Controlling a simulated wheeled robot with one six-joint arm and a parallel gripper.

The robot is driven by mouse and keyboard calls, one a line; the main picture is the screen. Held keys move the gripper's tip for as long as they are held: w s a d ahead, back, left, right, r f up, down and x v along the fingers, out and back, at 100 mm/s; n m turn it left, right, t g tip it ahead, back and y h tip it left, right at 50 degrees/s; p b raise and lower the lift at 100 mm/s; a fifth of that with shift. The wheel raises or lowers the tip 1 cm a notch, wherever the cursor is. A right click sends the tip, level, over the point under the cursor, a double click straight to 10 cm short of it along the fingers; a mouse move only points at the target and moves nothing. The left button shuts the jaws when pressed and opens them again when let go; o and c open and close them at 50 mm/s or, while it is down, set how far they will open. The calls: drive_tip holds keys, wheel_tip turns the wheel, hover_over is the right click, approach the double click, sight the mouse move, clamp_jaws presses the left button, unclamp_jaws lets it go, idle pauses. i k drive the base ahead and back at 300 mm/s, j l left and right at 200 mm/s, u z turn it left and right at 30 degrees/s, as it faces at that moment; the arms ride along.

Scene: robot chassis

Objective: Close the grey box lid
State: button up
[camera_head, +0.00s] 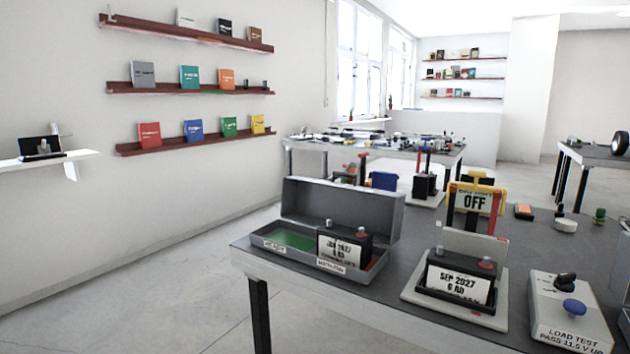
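The grey box (262,246) stands near the left end of the dark-topped table. Its lid (335,209) is open and stands up along the back edge. The box has a green floor in its left part and holds a black battery-like block (342,246) with a white date label in its right part. The block reaches above the front wall of the box. Small white labels are on the front wall. My gripper is not in view.
A load tester (570,320) is at front right. Another cluttered table (385,146) stands behind. The floor at left is clear.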

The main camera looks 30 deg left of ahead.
sight(307, 201)
drive_tip(key=i+j, duration=0.1)
drive_tip(key=j, duration=1.15)
drive_tip(key=i+j, duration=0.1)
drive_tip(key=j, duration=1.1)
drive_tip(key=i+j, duration=0.15)
drive_tip(key=j, duration=0.2)
drive_tip(key=i+j, duration=0.1)
drive_tip(key=j, duration=0.25)
drive_tip(key=i+j, duration=0.15)
drive_tip(key=j, duration=0.2)
drive_tip(key=i+j, duration=0.1)
drive_tip(key=i+l+z, duration=0.05)
